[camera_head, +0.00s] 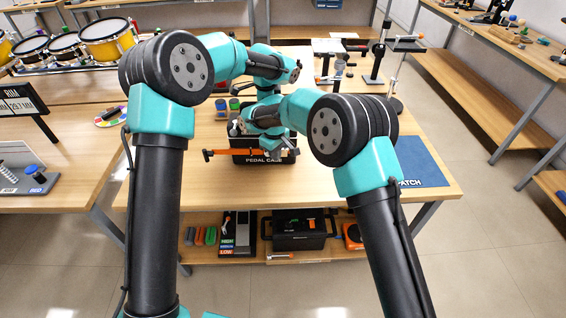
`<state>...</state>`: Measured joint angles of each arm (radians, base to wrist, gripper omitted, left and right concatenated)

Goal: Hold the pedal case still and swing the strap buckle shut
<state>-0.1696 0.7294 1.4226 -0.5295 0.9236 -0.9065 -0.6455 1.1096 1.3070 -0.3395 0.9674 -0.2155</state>
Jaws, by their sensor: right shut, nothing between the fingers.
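The black pedal case (251,160), with white lettering on its front, stands on the middle of the wooden table. An orange strap or bar (226,152) lies across its upper front and juts out past its left side. Whether the buckle is closed cannot be made out. My right gripper (243,125) is just above the case's top, shut and empty. My left arm reaches over the back of the case; its fingers are hidden among the arm links, so their state cannot be seen. The arms cover much of the case's top.
A blue mat (422,163) lies at the table's right edge. Black stands (377,62) are at the back right. A shelf below holds a black box (299,236). The table left of the case is clear.

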